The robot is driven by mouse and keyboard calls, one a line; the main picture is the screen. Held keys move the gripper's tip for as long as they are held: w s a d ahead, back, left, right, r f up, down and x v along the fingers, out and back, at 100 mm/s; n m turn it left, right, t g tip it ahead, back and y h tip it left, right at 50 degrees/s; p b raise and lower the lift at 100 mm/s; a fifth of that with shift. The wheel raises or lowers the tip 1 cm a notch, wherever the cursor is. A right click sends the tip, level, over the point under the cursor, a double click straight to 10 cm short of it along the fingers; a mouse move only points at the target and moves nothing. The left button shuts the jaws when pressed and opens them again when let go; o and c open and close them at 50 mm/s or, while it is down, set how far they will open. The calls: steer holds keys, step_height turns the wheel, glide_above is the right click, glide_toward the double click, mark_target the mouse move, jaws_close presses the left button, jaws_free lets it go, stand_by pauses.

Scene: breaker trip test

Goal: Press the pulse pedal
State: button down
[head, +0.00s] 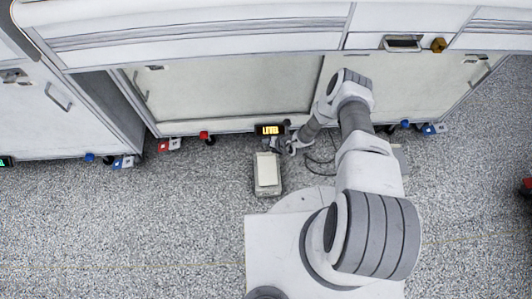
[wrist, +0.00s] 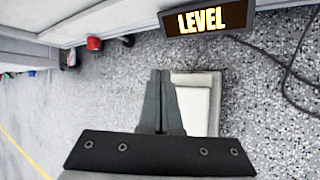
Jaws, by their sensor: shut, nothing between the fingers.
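A pedal (head: 267,173) with a cream top plate and a darker base lies on the speckled floor in front of the cabinets. It also shows in the wrist view (wrist: 197,106), just right of my fingers and partly hidden behind the gripper's dark front. My gripper (wrist: 161,74) is shut and empty, its two fingers together beside the pedal's left edge in that view. I cannot tell whether they touch it. In the head view my gripper is small and lies by the pedal's upper right, partly hidden by my arm. The pedal's plate looks flat, and whether it is pressed cannot be told.
A small dark display (wrist: 206,19) with lit letters reading "LEVEL" stands by the pedal, at the cabinet foot. A dark cable (wrist: 290,70) curves over the floor to the right. Cabinets (head: 220,90) line the back. Floor left of the pedal is clear.

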mark_target(266, 158)
steer(key=f+b, duration=0.2)
steer(key=f, duration=0.1)
steer(key=f+b, duration=0.2)
steer(key=s+f+b, duration=0.1)
steer(key=f+b, duration=0.2)
steer(key=shift+f, duration=0.35)
stand_by(2.0)
steer(key=shift+f+b, duration=0.4)
steer(key=shift+s+f, duration=0.1)
steer(key=shift+f, duration=0.15)
stand_by(0.4)
steer(key=shift+s+f+b, duration=0.3)
steer(key=shift+f+b, duration=0.1)
steer(key=shift+f, duration=0.15)
steer(key=shift+s+f+b, duration=0.25)
steer(key=shift+f+b, duration=0.15)
steer(key=shift+f, duration=0.1)
stand_by(0.7)
steer(key=shift+r, duration=0.15)
step_height(266, 158, up, 2)
steer(key=shift+s+r+p, duration=0.1)
steer(key=shift+s+p, duration=0.05)
steer(key=shift+p, duration=1.05)
steer(key=shift+w+r, duration=0.1)
steer(key=shift+w, duration=0.1)
